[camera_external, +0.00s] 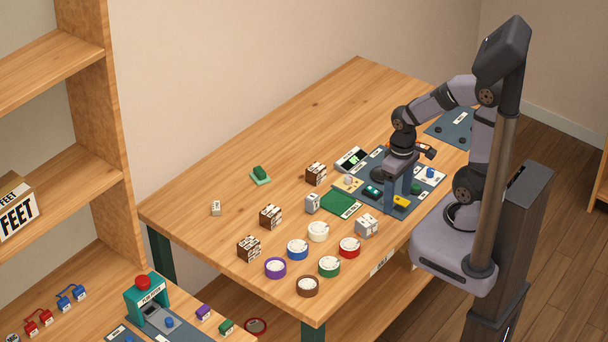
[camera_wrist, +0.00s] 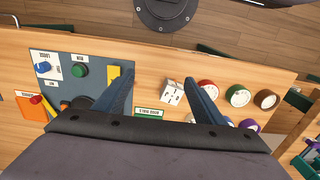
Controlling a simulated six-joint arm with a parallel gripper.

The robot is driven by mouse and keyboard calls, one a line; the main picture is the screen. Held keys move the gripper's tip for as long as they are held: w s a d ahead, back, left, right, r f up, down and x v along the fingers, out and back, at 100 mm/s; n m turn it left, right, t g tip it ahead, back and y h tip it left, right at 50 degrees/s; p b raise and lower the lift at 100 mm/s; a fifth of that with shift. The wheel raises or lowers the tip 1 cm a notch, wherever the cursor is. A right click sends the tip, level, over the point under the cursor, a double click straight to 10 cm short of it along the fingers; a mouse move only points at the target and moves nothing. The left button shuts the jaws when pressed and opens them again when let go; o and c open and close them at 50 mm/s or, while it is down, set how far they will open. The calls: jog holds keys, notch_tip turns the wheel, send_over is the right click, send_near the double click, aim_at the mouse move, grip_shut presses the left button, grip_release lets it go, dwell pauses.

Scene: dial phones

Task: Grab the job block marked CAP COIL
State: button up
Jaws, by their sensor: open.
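No marking that reads CAP COIL can be made out in either view. Candidate blocks on the table are a pale block (camera_external: 366,225) near the front edge, another pale block (camera_external: 312,203) by the green mat, and brown-and-white labelled blocks (camera_external: 316,173), (camera_external: 270,216) and (camera_external: 249,248). A pale block with dark print (camera_wrist: 173,92) shows between my fingers in the wrist view, beyond them on the table, its print too small to read. My gripper (camera_external: 399,198) is open and empty above the dark mat; its two blue fingers (camera_wrist: 159,76) stand wide apart.
A dark mat (camera_wrist: 97,92) holds buttons and a yellow piece (camera_wrist: 113,76). A green mat (camera_external: 341,204) lies beside it. Several coloured round rolls, including red (camera_external: 349,247) and purple (camera_external: 275,268), stand near the front corner. The back left of the table is clear.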

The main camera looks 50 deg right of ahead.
jog(key=w+r+n+h+b, duration=0.2)
jog(key=w+n+h+b, duration=0.1)
jog(key=w+n, duration=0.3)
jog(key=r+n+t+y+b, duration=0.1)
jog(key=n+t+y+b, duration=0.2)
jog(key=n+t+b, duration=1.75)
send_over(252, 245)
jog(key=r+p+v, duration=0.1)
jog(key=p+v, duration=0.4)
jog(key=p, duration=0.8)
jog(key=n+g, duration=0.7)
jog(key=n, duration=0.2)
jog(key=shift+h, duration=0.4)
notch_tip(252, 245, down, 11)
jog(key=shift+s+a+r, duration=0.1)
jog(key=shift+s+a, duration=0.05)
jog(key=shift+p+x, duration=1.2)
jog(key=shift+x, duration=2.4)
